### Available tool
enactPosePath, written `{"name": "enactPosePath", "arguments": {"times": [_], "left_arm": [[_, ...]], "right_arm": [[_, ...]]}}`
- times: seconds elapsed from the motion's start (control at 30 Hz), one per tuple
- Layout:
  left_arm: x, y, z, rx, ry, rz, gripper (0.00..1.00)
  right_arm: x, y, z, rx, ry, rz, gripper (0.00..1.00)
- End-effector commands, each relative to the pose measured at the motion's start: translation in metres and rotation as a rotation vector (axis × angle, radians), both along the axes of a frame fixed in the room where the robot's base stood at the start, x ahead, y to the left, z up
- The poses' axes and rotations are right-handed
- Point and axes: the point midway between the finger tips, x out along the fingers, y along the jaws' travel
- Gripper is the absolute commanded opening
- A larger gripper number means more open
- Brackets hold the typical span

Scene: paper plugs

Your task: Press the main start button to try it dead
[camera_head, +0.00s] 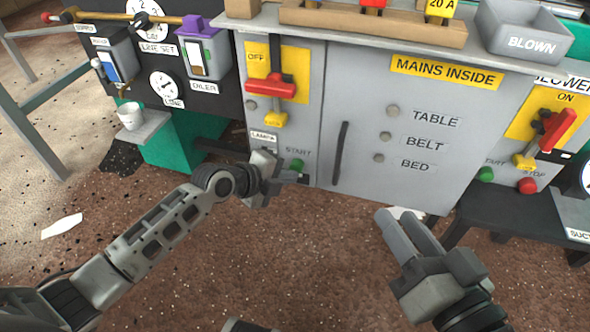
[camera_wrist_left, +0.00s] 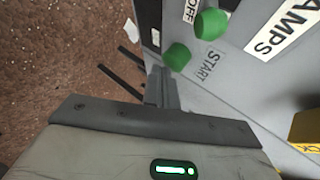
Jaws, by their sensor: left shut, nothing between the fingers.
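The green main start button (camera_head: 297,164) sits low on the left door of the grey cabinet, by its START label. In the left wrist view the start button (camera_wrist_left: 178,56) stands just beyond and beside my left fingertips. My left gripper (camera_head: 294,177) is shut and empty, just below the button in the head view; I cannot tell whether it touches. The red main switch handle (camera_head: 270,86) is above, on a yellow plate reading OFF, with a yellow tag or lock (camera_head: 274,118) below it. My right gripper (camera_head: 396,214) appears open and empty, low in front of the cabinet.
A second green button (camera_head: 485,174) and a red stop button (camera_head: 528,185) are on the blower panel at right. The cabinet's dark door handle (camera_head: 340,152) is right of my left gripper. A white cup (camera_head: 130,115) stands on a left shelf. The floor in front is mostly clear.

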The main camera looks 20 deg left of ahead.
Motion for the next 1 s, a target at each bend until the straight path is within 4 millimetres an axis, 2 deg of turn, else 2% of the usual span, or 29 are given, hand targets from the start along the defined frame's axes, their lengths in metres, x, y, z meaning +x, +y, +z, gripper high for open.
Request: {"name": "enactPosePath", "arguments": {"times": [0.57, 1.0], "left_arm": [[0.0075, 0.0000, -0.0013, 0.000, -0.001, 0.001, 0.00], [0.0041, 0.0002, -0.0007, 0.001, -0.002, 0.000, 0.00]], "right_arm": [[0.0002, 0.0004, -0.0115, -0.012, 0.006, 0.000, 0.36], [-0.0002, 0.0004, -0.0101, -0.017, 0.008, 0.001, 0.36]]}}
